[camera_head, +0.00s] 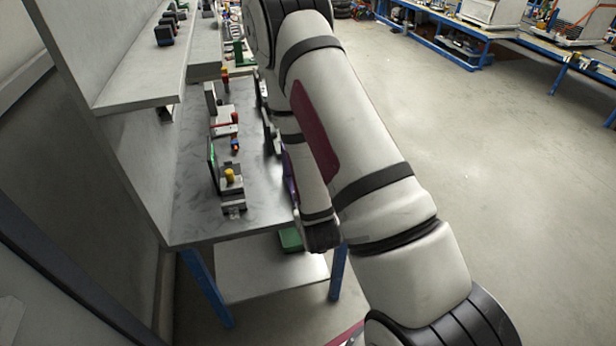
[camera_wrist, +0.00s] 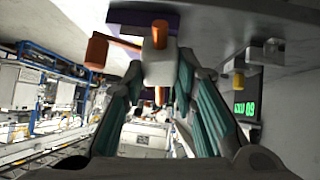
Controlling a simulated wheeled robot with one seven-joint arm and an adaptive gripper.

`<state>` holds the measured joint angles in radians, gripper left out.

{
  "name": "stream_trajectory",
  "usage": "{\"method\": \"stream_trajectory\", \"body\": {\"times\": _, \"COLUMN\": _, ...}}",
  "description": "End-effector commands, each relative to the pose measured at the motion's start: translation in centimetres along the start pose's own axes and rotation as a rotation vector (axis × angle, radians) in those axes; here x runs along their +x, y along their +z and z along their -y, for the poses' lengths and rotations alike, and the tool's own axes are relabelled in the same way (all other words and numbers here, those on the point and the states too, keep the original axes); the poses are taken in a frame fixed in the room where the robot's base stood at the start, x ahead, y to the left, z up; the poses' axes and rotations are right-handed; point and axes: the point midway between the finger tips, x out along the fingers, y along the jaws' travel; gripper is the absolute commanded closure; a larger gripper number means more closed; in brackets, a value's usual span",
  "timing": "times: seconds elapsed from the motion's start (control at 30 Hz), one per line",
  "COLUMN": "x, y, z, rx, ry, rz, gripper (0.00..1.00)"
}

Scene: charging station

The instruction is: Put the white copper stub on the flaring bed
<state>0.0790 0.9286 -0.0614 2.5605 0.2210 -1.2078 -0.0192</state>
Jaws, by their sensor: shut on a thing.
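A white block with a copper-coloured stub (camera_wrist: 160,65) sits between the fingertips of my gripper (camera_wrist: 160,85) in the wrist view. The fingers, with teal pads, are shut on it. Its copper end points up in that picture. In the head view my arm hides most of the gripper and the held piece. I cannot tell for sure which thing is the flaring bed. A purple block (camera_wrist: 130,15) shows just beyond the held piece in the wrist view, with an orange cylinder (camera_wrist: 96,50) to its left.
The grey workbench (camera_head: 195,215) holds a fixture with a yellow top (camera_head: 230,176), and red and orange parts (camera_head: 235,145) behind it. A shelf (camera_head: 140,85) overhangs its left side. A green-lit display (camera_wrist: 244,108) shows in the wrist view. The floor at right is clear.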

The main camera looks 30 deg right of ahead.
Motion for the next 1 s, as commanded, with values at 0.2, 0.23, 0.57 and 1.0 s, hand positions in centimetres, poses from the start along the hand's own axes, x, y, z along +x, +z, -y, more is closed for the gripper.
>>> {"method": "stream_trajectory", "body": {"times": 0.2, "x": 3.1, "y": -2.0, "z": -0.7, "rx": 0.002, "ry": 0.002, "rz": -0.004, "gripper": 1.0}}
{"method": "stream_trajectory", "body": {"times": 0.23, "x": 3.4, "y": -2.2, "z": -0.8, "rx": 0.002, "ry": 0.002, "rz": -0.003, "gripper": 1.0}}
{"method": "stream_trajectory", "body": {"times": 0.57, "x": 7.4, "y": -5.2, "z": -2.1, "rx": 0.002, "ry": 0.002, "rz": -0.003, "gripper": 1.0}}
{"method": "stream_trajectory", "body": {"times": 1.0, "x": 13.2, "y": -7.9, "z": -3.8, "rx": -0.001, "ry": 0.0, "rz": 0.007, "gripper": 1.0}}
